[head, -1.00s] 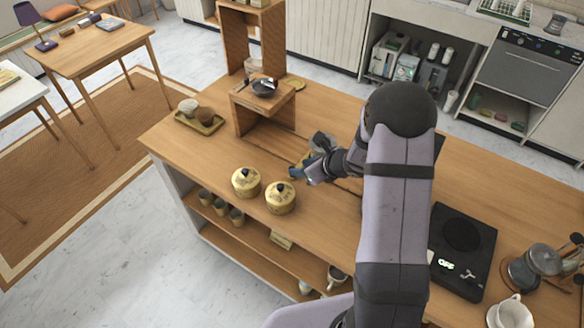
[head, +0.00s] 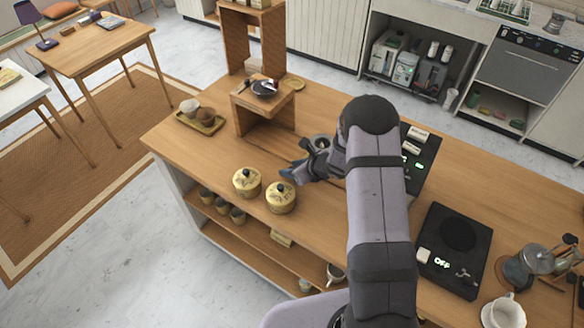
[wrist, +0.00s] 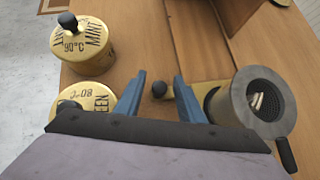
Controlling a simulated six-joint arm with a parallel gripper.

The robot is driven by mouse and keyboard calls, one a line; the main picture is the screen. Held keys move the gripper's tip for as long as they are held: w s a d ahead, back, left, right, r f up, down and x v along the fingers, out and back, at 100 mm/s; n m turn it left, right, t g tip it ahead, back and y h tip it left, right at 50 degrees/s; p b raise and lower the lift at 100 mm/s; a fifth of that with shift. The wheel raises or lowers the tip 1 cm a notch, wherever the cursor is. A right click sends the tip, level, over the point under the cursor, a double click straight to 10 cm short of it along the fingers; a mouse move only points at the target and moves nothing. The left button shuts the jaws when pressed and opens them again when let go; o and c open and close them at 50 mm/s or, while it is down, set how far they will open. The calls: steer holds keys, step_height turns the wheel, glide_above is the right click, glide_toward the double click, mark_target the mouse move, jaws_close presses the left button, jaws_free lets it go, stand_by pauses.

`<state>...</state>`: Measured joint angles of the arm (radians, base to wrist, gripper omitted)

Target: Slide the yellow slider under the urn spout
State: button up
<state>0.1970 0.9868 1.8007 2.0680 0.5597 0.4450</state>
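The yellow slider (wrist: 197,92) shows in the wrist view as a short yellow piece with a dark round knob (wrist: 159,89) at its left end. A grey metal jug (wrist: 262,100) with a dark handle covers its right end; the jug also shows behind my gripper in the head view (head: 320,142). My gripper (wrist: 160,76) is open, its blue fingers on either side of the knob with gaps between. In the head view my gripper (head: 288,174) is low over the counter and hides most of the slider. I cannot make out the urn spout.
Two gold canisters, one marked mint (wrist: 82,42) and one green (wrist: 85,100), stand close to the left of my gripper. A wooden stand (head: 262,110) with a dark bowl is behind. A black hot plate (head: 455,250) is at right.

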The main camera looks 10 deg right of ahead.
jaws_close()
steer(key=s+d+b, duration=0.2)
steer(key=s+d, duration=0.1)
steer(key=shift+s+d, duration=0.1)
steer(key=shift+d, duration=0.05)
steer(key=shift+s, duration=0.1)
jaws_free()
